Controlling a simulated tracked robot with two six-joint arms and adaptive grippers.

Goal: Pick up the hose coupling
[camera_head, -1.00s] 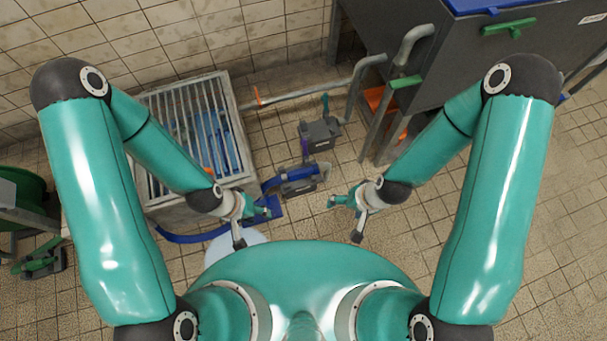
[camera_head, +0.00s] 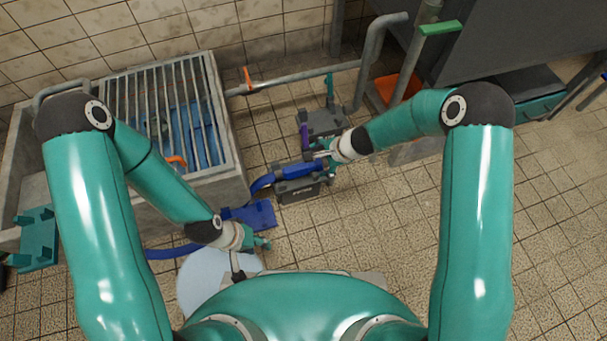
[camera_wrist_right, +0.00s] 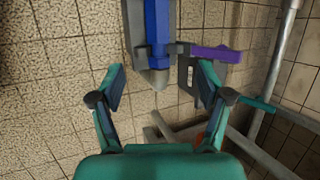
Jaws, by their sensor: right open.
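The blue hose coupling (camera_head: 303,170) lies on a dark grey block (camera_head: 300,193) on the floor, with a blue hose curving off its left end. In the right wrist view the coupling (camera_wrist_right: 157,25) runs down from the top edge, and its grey tip points between my fingers. My right gripper (camera_head: 327,158) is at the coupling's right end in the head view. In its wrist view the right gripper (camera_wrist_right: 160,85) is open, with one finger on each side of the tip and floor visible between. My left gripper (camera_head: 260,244) hangs near a blue plate; its finger opening is unclear.
A grated basin (camera_head: 228,150) stands at the left. A second grey block (camera_head: 322,122) with a purple handle (camera_wrist_right: 216,54) sits just beyond the coupling. A grey pipe (camera_head: 300,82) runs behind. A large dark cabinet (camera_head: 500,45) stands at the back right.

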